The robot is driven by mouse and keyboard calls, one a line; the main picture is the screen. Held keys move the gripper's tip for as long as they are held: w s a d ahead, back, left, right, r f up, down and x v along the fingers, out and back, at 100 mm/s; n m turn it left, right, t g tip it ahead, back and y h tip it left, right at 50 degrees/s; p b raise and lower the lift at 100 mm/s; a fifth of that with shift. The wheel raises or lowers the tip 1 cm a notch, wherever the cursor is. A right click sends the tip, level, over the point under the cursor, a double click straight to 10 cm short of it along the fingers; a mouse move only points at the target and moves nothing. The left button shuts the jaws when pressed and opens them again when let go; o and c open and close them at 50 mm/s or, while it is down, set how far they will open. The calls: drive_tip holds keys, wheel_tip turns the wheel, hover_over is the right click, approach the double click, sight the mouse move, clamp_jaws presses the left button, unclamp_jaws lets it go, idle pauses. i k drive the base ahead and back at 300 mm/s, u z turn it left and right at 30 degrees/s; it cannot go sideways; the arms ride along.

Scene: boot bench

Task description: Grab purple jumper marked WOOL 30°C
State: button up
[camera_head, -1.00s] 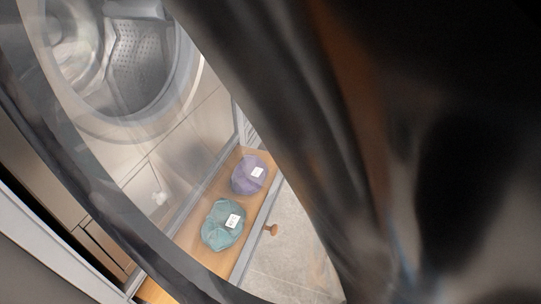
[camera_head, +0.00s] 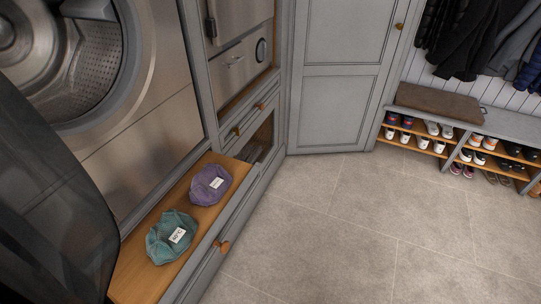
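The purple jumper (camera_head: 211,184) lies bundled on a wooden pull-out shelf (camera_head: 135,270) below the washing machine. A white label sits on top of it; its print is too small to read. A teal garment (camera_head: 170,238) with a white label lies nearer on the same shelf, a short gap from the purple one. My gripper does not show in this view.
The washing machine drum (camera_head: 90,70) is at the upper left. A dark, see-through curved shape covers the left edge. Wooden knobs stick out from the drawer fronts. The tiled floor (camera_head: 330,230) is clear. A shoe bench (camera_head: 440,105) stands at the back right.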

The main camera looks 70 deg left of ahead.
sight(208, 187)
drive_tip(key=z, duration=0.05)
drive_tip(key=i, duration=1.85)
drive_tip(key=u, duration=3.7)
drive_tip(key=i, duration=1.75)
drive_tip(key=z, duration=0.15)
